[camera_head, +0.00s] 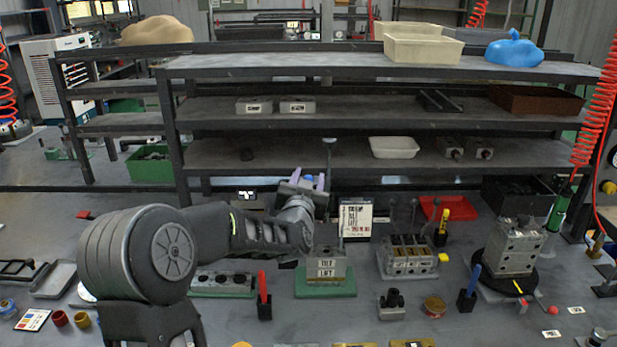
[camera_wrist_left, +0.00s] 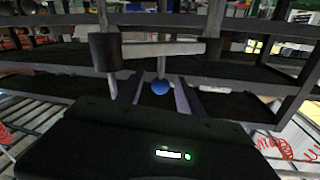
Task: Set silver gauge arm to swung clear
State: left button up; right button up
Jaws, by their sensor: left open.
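A silver bar (camera_wrist_left: 165,48), which looks like the silver gauge arm, runs sideways from a dark post (camera_wrist_left: 105,52) in the left wrist view. A short silver rod hangs from it and ends in a blue ball (camera_wrist_left: 160,87). My left gripper (camera_wrist_left: 160,82) is open, with one finger on each side of the ball in that picture; I cannot tell whether either touches it. In the head view my left gripper (camera_head: 308,182) is raised over the back of the bench, below the shelves. The gauge arm cannot be made out clearly there, behind my gripper. My right gripper is not in view.
A silver block marked TILT LIFT (camera_head: 325,268) on a green base stands below my left gripper. A framed card (camera_head: 356,218) and a lever block (camera_head: 408,257) stand to its right. A shelf rack (camera_head: 350,118) spans the back. A red tray (camera_head: 432,208) lies at right.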

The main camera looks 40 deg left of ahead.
pick_arm(q)
grip_shut()
dwell(0.4)
dwell(1.0)
